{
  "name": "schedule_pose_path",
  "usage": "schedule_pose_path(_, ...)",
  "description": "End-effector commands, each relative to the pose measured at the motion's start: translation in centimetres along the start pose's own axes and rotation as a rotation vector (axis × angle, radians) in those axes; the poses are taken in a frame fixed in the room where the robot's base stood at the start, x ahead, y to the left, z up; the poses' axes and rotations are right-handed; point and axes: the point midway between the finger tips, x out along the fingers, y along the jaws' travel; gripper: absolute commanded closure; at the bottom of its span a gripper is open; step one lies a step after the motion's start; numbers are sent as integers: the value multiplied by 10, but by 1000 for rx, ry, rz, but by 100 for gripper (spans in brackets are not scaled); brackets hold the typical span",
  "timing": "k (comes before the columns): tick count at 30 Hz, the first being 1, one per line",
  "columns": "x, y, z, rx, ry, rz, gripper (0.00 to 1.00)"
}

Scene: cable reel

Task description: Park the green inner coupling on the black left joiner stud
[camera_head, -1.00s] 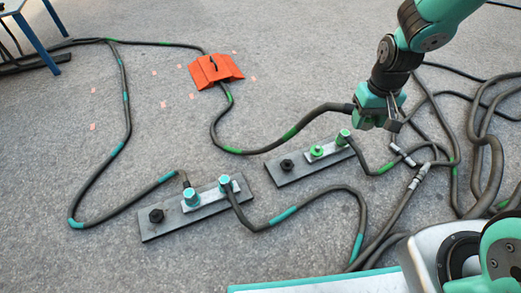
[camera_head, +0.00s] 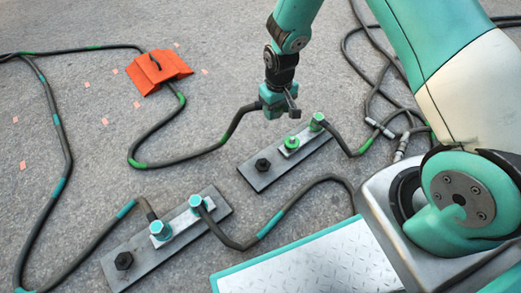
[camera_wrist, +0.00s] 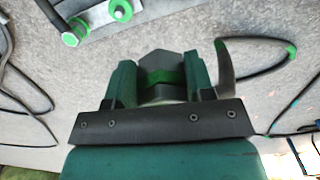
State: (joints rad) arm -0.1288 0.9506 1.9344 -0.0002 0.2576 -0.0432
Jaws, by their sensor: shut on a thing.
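My gripper (camera_head: 283,113) is shut on the green inner coupling (camera_wrist: 158,77), the end of the green-banded cable (camera_head: 228,130). In the wrist view the coupling sits between both fingers, grey with a green band; in the head view the jaws mostly hide it. My gripper hangs above the far side of the grey joiner plate (camera_head: 277,172). The black left joiner stud (camera_head: 262,165) is bare at the plate's left end, below and left of my gripper in the head view. A bare green stud (camera_head: 291,143) stands mid-plate, and another green coupling (camera_head: 317,122) is seated at right.
A second plate (camera_head: 143,266) nearer me has its own black stud (camera_head: 124,260) and two teal couplings (camera_head: 160,231). An orange cable cover (camera_head: 158,71) lies at the back left. Loose cables cross the floor at right. Open floor lies between the cover and plates.

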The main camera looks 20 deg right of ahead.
Motion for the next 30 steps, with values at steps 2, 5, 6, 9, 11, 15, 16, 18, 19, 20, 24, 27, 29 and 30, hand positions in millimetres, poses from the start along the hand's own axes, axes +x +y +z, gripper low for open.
schedule_pose_path(2,57,-12,-5,-38,-4,0,100)
schedule_pose_path(5,101,-24,-10,-79,-2,0,100)
schedule_pose_path(6,116,-28,-10,-93,-2,0,100)
schedule_pose_path(9,142,-37,-11,-119,1,0,100)
schedule_pose_path(11,152,-40,-11,-130,1,0,100)
schedule_pose_path(15,162,-44,-12,-141,3,0,100)
schedule_pose_path(16,163,-45,-12,-142,3,0,100)
schedule_pose_path(18,166,-45,-12,-143,3,0,100)
schedule_pose_path(19,168,-46,-12,-143,3,0,100)
schedule_pose_path(20,170,-46,-12,-143,3,0,100)
schedule_pose_path(24,183,-46,-12,-143,2,0,100)
schedule_pose_path(27,195,-46,-12,-143,2,0,100)
schedule_pose_path(29,203,-46,-12,-142,2,0,100)
schedule_pose_path(30,208,-46,-12,-142,2,0,100)
